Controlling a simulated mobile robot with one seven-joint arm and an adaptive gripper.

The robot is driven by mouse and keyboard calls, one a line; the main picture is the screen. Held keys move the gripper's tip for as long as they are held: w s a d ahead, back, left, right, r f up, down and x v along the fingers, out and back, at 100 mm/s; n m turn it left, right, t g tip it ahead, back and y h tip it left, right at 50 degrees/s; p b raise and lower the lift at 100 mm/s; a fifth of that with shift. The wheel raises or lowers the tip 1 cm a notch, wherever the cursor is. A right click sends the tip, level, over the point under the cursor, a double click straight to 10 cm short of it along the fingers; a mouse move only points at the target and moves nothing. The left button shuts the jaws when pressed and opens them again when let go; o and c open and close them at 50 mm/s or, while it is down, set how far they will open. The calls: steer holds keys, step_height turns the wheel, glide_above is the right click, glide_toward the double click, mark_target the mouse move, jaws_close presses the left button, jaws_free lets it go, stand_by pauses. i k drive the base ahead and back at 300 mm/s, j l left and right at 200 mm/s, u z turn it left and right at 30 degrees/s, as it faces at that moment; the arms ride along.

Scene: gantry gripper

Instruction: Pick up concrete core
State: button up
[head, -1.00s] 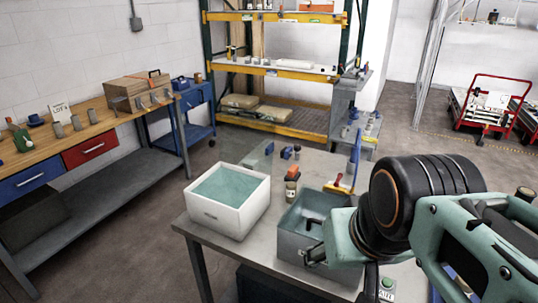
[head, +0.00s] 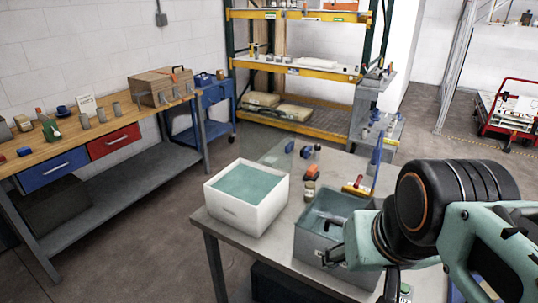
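Several small grey cylinders that look like concrete cores stand upright on the wooden workbench at the left. Three of them, a left core (head: 85,122), a middle core (head: 101,115) and a right core (head: 117,109), stand in a loose row. More grey cylinders (head: 176,92) stand in front of the wooden case. My arm reaches in from the right edge, far from the workbench. My gripper (head: 334,256) is mostly hidden, with only a small dark part showing by the grey bin; its opening does not show.
A white tub (head: 226,208) with teal contents and an open grey bin (head: 314,243) stand on the near table (head: 222,235). A wooden case (head: 150,93) sits on the workbench (head: 60,147). Floor (head: 165,215) is clear between workbench and table. A yellow-beamed rack (head: 295,70) stands behind.

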mark_target(310, 186)
steer(key=i+j+z, duration=0.8)
steer(key=j+z, duration=0.15)
steer(key=j, duration=0.2)
steer(key=k+z, duration=0.15)
steer(key=i+u, duration=0.1)
steer(key=i+j, duration=0.05)
steer(key=i, duration=0.05)
